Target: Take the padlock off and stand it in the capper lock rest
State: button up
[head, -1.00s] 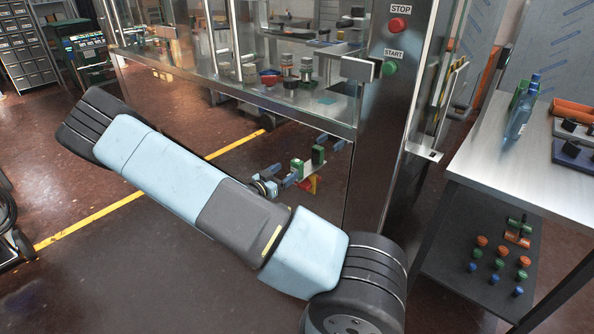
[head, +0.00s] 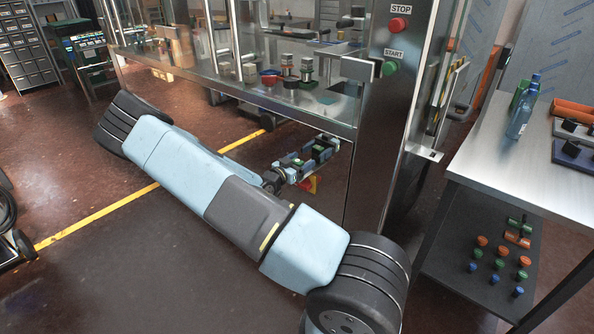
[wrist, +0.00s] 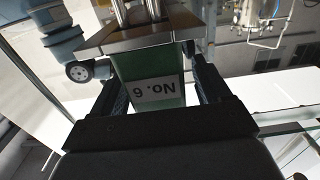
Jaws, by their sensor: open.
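A green padlock with an upside-down "No. 6" label (wrist: 157,88) fills the middle of the wrist view. It hangs below a metal plate (wrist: 122,40), with bright shackle bars above. My gripper (wrist: 158,78) is open, with one finger on each side of the padlock. A narrow gap seems to show beside the label; I cannot tell whether either finger touches it. In the head view my gripper (head: 308,160) is small, low under the machine's front edge, beside green parts I cannot separate clearly. I cannot identify the capper lock rest with certainty.
The glass-fronted machine (head: 240,92) stands over my gripper. Its steel post (head: 378,160) carries STOP (head: 398,25) and START (head: 390,68) buttons. A steel bench (head: 500,150) with a blue bottle (head: 520,118) is at right. Its lower shelf (head: 450,255) holds several coloured knobs.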

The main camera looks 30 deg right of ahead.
jog(key=shift+c, duration=0.4)
jog(key=c, duration=1.1)
jog(key=shift+o, duration=0.2)
